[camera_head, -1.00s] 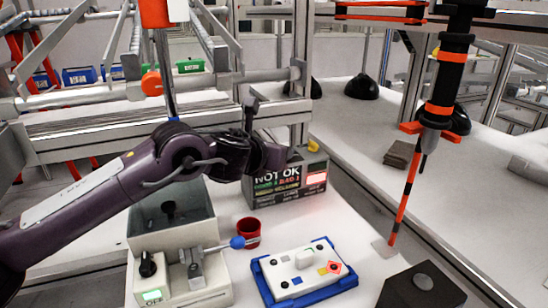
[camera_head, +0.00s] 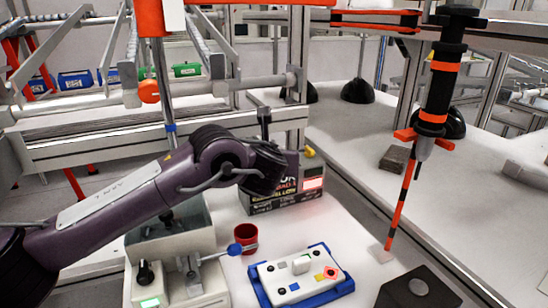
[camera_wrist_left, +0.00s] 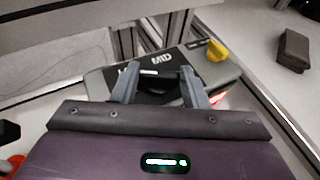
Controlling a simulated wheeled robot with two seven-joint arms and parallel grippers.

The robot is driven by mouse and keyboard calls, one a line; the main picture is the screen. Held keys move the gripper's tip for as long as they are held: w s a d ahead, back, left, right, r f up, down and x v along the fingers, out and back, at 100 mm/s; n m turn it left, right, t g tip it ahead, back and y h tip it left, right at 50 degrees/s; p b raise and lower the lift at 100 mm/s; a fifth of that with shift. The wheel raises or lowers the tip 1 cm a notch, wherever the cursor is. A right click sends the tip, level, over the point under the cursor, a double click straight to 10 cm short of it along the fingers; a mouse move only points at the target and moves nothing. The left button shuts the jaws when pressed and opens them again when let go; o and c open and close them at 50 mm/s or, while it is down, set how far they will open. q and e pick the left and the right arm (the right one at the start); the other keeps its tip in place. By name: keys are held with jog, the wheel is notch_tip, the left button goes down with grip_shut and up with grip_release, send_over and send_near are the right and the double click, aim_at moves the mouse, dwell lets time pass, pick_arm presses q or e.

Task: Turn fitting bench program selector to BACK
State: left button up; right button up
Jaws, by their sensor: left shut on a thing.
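The selector box (camera_head: 262,205) stands at the back of the bench, with a lit sign on its front that my wrist partly covers. In the left wrist view, its grey top (camera_wrist_left: 108,78) carries a label reading MID, seen tilted. A dark selector knob (camera_wrist_left: 157,86) lies between the fingers of my left gripper (camera_wrist_left: 158,88), which is shut on it. The knob's lower part and its pointing direction are hidden. In the head view, my left wrist hides the fingers and the knob. My right gripper is not in view.
A yellow knob (camera_wrist_left: 217,50) sits at the box's corner, close to my left fingers. A red cup (camera_head: 245,240), a blue-rimmed white fixture (camera_head: 322,296) and a grey machine (camera_head: 206,280) with a blue-tipped lever stand in front. An orange-black tool (camera_head: 434,95) hangs at right.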

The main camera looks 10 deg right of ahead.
pick_arm(q)
jog(key=o, duration=1)
jog(key=shift+s, duration=0.1)
jog(key=v, duration=0.7)
jog(key=shift+s+a+r, duration=0.15)
jog(key=shift+s+r, duration=0.05)
jog(key=shift+s, duration=0.1)
